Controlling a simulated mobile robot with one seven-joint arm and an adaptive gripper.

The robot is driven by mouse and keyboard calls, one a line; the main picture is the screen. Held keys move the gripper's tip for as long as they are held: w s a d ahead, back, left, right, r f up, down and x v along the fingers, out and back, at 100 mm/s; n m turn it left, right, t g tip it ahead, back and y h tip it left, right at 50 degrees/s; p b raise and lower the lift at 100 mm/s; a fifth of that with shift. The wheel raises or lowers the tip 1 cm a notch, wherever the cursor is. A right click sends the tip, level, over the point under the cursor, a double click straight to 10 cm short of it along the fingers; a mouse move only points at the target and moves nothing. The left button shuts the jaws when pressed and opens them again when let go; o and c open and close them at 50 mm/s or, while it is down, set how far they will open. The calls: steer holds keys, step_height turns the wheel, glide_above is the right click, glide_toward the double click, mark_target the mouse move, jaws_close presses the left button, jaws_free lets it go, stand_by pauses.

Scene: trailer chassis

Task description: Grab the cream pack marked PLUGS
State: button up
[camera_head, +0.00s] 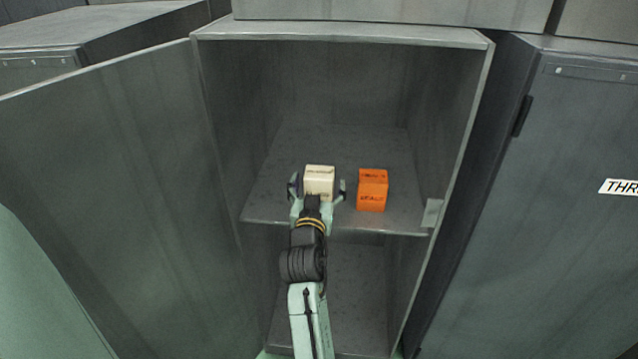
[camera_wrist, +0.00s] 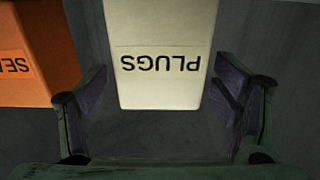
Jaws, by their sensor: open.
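The cream pack (camera_head: 320,181) stands on the upper shelf of the open cabinet. In the wrist view the cream pack (camera_wrist: 165,55) shows the word PLUGS upside down, in the middle of the picture. My gripper (camera_head: 317,188) is at the shelf, with one finger on each side of the cream pack. In the wrist view my gripper (camera_wrist: 160,100) is open, its fingers left and right of the pack. A gap shows at the pack's left; the right finger is close to its side, and I cannot tell if it touches.
An orange pack (camera_head: 372,190) stands just right of the cream pack; in the wrist view the orange pack (camera_wrist: 38,55) is at the left, near a finger. The shelf (camera_head: 270,205) has free room around them. The cabinet door (camera_head: 110,170) stands open at the left.

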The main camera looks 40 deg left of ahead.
steer(key=shift+x, duration=1.1)
steer(key=c, duration=1.5)
